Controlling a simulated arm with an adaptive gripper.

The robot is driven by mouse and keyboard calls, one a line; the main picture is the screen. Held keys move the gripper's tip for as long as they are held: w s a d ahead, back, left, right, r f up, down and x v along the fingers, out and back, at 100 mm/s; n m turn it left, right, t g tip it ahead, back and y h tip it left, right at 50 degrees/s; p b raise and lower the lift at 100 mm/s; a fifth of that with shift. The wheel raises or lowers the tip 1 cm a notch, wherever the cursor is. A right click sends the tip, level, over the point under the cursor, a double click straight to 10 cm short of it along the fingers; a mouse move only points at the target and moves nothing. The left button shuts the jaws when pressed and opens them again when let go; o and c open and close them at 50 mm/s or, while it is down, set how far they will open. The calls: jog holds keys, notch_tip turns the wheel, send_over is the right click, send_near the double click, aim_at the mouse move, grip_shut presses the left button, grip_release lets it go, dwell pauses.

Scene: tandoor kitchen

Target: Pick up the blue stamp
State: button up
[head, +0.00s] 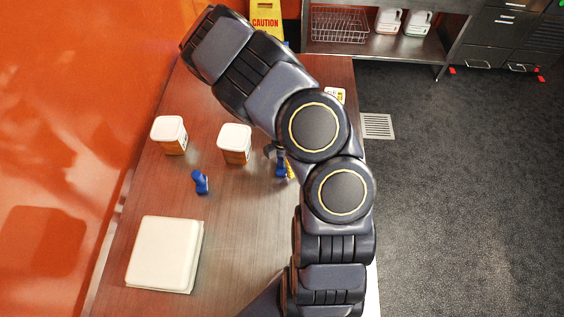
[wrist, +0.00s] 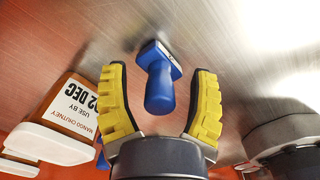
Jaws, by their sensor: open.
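A blue stamp (wrist: 160,85) stands between the two yellow-padded fingers of my open gripper (wrist: 161,70) in the wrist view. Its rounded handle points toward the camera and its block base is beyond the fingertips. Gaps show on both sides, so neither finger appears to touch it. In the head view, part of a blue stamp (head: 281,168) shows beside my gripper, which is mostly hidden under my arm. A second blue stamp (head: 200,182) is on the table to the left, apart from my gripper.
Two white-lidded orange tubs (head: 234,143) (head: 169,135) are on the wooden table (head: 240,230). The nearer tub also shows left of my fingers in the wrist view (wrist: 75,105), labelled mango chutney. A white box (head: 165,252) is at the front left. The table's front middle is clear.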

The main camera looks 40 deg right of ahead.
grip_shut()
jog(key=shift+f, duration=0.1)
dwell(0.4)
